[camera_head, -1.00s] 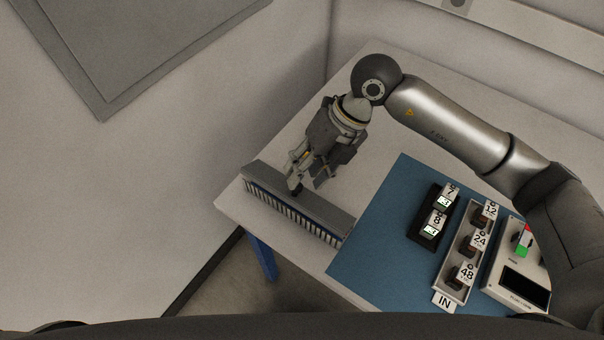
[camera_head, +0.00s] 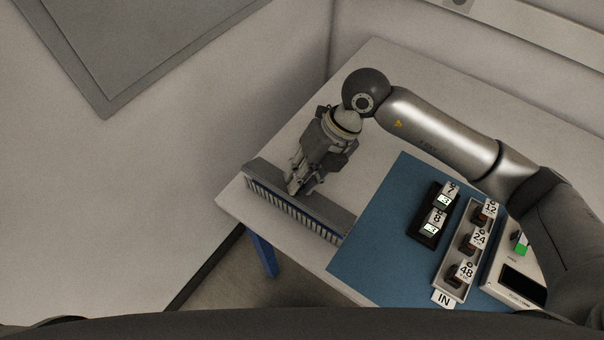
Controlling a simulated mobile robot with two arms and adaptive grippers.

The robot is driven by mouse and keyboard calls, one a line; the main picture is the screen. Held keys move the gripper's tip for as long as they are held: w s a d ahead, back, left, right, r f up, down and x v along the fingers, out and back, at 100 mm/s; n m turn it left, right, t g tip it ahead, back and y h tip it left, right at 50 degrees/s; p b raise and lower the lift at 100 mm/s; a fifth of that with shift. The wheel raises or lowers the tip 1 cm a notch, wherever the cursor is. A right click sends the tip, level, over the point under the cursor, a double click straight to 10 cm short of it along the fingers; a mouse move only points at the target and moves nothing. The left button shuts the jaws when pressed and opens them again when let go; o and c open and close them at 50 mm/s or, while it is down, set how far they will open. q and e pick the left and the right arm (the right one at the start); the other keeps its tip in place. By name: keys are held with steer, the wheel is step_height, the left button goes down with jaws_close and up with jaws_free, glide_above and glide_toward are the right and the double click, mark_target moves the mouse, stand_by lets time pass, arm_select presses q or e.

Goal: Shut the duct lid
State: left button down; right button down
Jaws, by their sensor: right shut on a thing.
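The grey slotted duct (camera_head: 280,208) lies along the left edge of the white table, its row of slots facing the front. Its grey lid (camera_head: 328,209) runs along the back of the duct as a long plain strip. The lid looks raised at an angle, with some of the slotted wall and a bluish inside showing in front of it; the exact angle is hard to tell. My right gripper (camera_head: 293,188) reaches down to the lid's strip near its middle and is shut on it. The fingertips partly hide the strip there. My left gripper is not in view.
A blue mat (camera_head: 375,245) lies right of the duct. On it stand a black holder (camera_head: 427,239) with numbered blocks, a grey tray (camera_head: 452,285) marked IN with several labelled blocks, and a white device (camera_head: 497,288).

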steer(key=shift+s+a+f+t+h+b, duration=0.35)
steer(key=shift+t+h+b, duration=0.25)
steer(key=shift+t+b, duration=0.2)
steer(key=t+b, duration=0.1)
steer(key=s+f+t+h+b, duration=0.1)
steer(key=b, duration=0.1)
steer(key=shift+a+n+h, duration=0.3)
steer(key=shift+a+n, duration=0.05)
steer(key=shift+n, duration=0.05)
steer(key=shift+s+a+t+h+b, duration=0.1)
steer(key=shift+s+t+h+b, duration=0.4)
steer(key=shift+b, duration=0.7)
steer(key=shift+w, duration=0.2)
steer(key=c, duration=1.3)
jaws_free()
